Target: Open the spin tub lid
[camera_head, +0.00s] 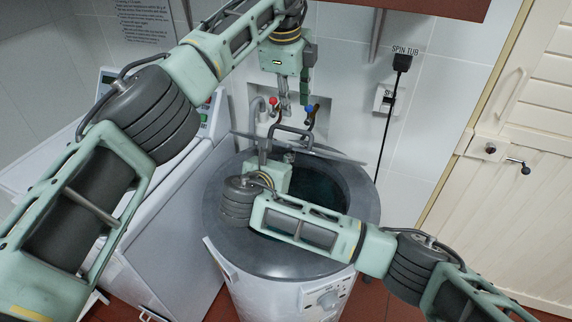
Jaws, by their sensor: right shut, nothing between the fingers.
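The spin tub (362,212) is a round machine with a grey top and a white body. Its round opening shows dark inside, partly covered by my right arm. The grey lid (340,154) appears as a thin, nearly edge-on shape at the back rim, raised off the opening, with a bar handle (291,130) on it. My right gripper (264,150) is shut and empty, pointing up beside the lid's left part; I cannot tell if it touches it. My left gripper (284,100) hangs above the lid in front of the wall; its finger opening is too small to judge.
Taps with a red knob (273,101) and a blue knob (309,108) are close to my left gripper. A white washing machine (165,225) stands left of the tub. A cream door (520,180) is at right.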

